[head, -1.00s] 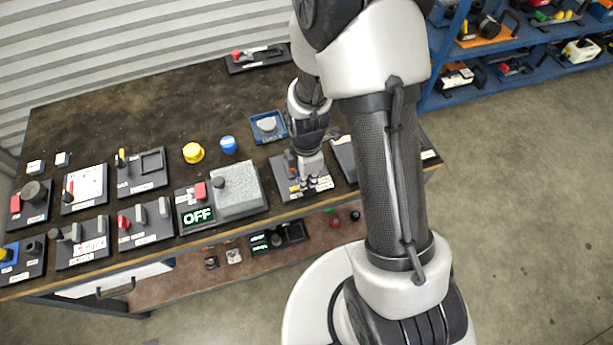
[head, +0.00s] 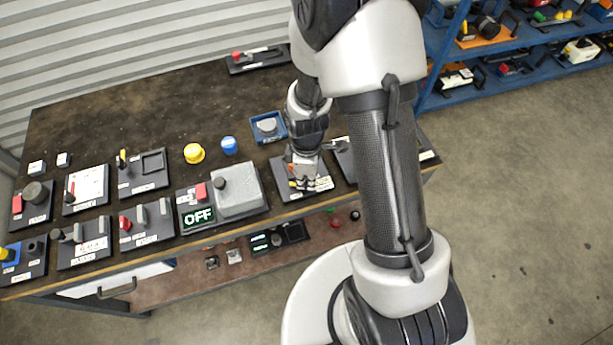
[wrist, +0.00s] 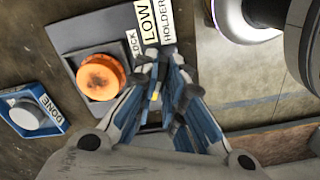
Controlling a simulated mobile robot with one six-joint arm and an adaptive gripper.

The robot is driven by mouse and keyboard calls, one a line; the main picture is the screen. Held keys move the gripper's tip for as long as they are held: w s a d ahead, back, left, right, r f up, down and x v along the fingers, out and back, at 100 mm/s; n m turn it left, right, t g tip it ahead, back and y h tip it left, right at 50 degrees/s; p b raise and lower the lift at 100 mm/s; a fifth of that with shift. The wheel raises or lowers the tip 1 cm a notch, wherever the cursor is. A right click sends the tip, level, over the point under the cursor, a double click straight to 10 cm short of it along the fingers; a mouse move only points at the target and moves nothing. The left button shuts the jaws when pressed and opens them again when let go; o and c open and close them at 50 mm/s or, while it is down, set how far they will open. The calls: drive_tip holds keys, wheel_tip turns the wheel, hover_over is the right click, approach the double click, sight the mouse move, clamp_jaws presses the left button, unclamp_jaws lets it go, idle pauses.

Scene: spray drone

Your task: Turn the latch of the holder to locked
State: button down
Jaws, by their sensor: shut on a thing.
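The holder is a dark grey plate (wrist: 95,35) with an orange round knob-like part (wrist: 101,77) and labels reading "LOCK", "LOW" and "HOLDER" (wrist: 166,20). In the head view its plate (head: 323,183) lies near the front edge of the table. My gripper (wrist: 163,62) is over the plate, right of the orange part, with its fingertips close together by the labels. It is shut on the latch, which the fingers almost wholly hide, so its angle cannot be told. In the head view my gripper (head: 303,184) points down at the plate.
A blue-framed "DONE" button (wrist: 33,114) sits left of the holder. A grey box with an "OFF" display (head: 198,216), a yellow button (head: 194,153) and a blue button (head: 229,145) stand further left. The back of the table (head: 150,100) is mostly clear.

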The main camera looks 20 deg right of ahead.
drive_tip(key=m, duration=0.6)
drive_tip(key=shift+m+p, duration=0.3)
drive_tip(key=m, duration=0.6)
drive_tip(key=shift+m, duration=0.4)
drive_tip(key=c, duration=1.7)
unclamp_jaws()
wheel_tip(320, 180, up, 12)
drive_tip(key=shift+r, duration=0.1)
